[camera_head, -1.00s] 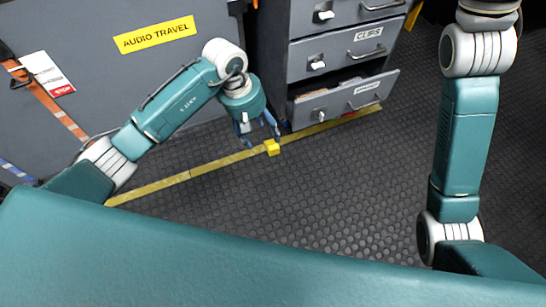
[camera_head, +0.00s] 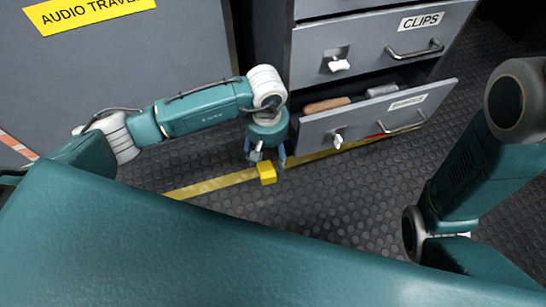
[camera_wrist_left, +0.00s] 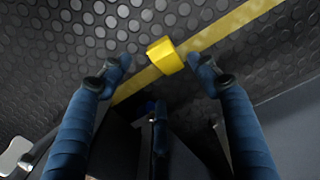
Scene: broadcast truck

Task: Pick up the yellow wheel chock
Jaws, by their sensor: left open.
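The yellow wheel chock (camera_head: 267,173) is a small block on the dark studded floor, on or right beside the yellow floor stripe. My left gripper (camera_head: 266,163) points down at it in the head view, close to the open drawer. In the left wrist view the chock (camera_wrist_left: 165,56) lies just beyond and between the open blue fingertips of my left gripper (camera_wrist_left: 160,68). Neither fingertip visibly touches it. My right arm is at the right of the head view, but its gripper is out of the picture.
A grey drawer cabinet (camera_head: 365,45) stands just right of my left gripper. Its lower drawer (camera_head: 375,120) is pulled out, with several items inside. A grey case (camera_head: 130,70) labelled "AUDIO TRAVEL" stands behind my left arm. The floor (camera_head: 330,200) in front of the cabinet is clear.

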